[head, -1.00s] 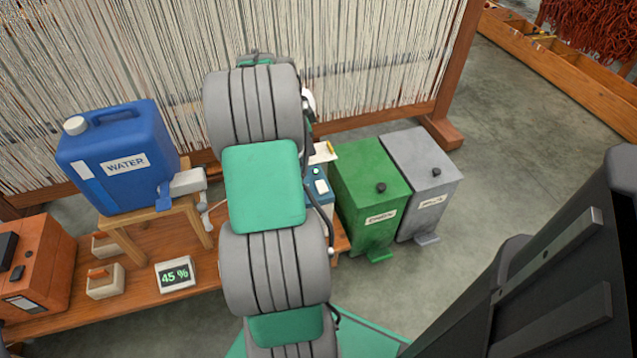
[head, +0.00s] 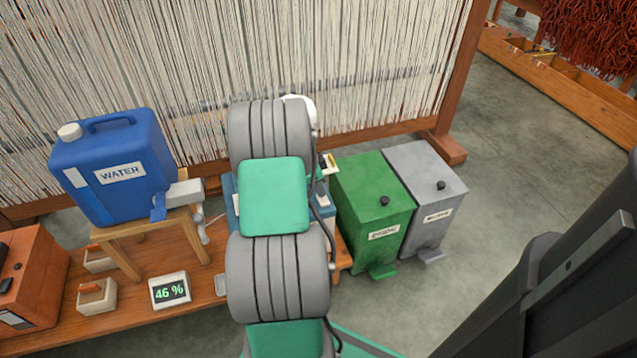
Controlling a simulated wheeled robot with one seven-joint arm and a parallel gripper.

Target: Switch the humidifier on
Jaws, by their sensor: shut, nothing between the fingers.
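The humidifier is mostly hidden behind my arm. Parts of a blue casing, which I take to be the humidifier (head: 229,190), show on the low wooden bench on either side of the arm. A white rounded part (head: 305,109) shows behind the arm's upper end; I cannot tell what it belongs to. No switch on the blue casing can be made out. A small white display (head: 170,291) on the bench reads 46 %. My gripper is hidden behind my own arm links.
A blue water canister (head: 112,170) stands on a wooden stool at the left, its tap facing right. Small boxes (head: 97,297) and an orange case (head: 30,275) sit on the bench (head: 120,330). Green (head: 372,195) and grey (head: 425,185) bins stand right. A loom (head: 454,80) stands behind.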

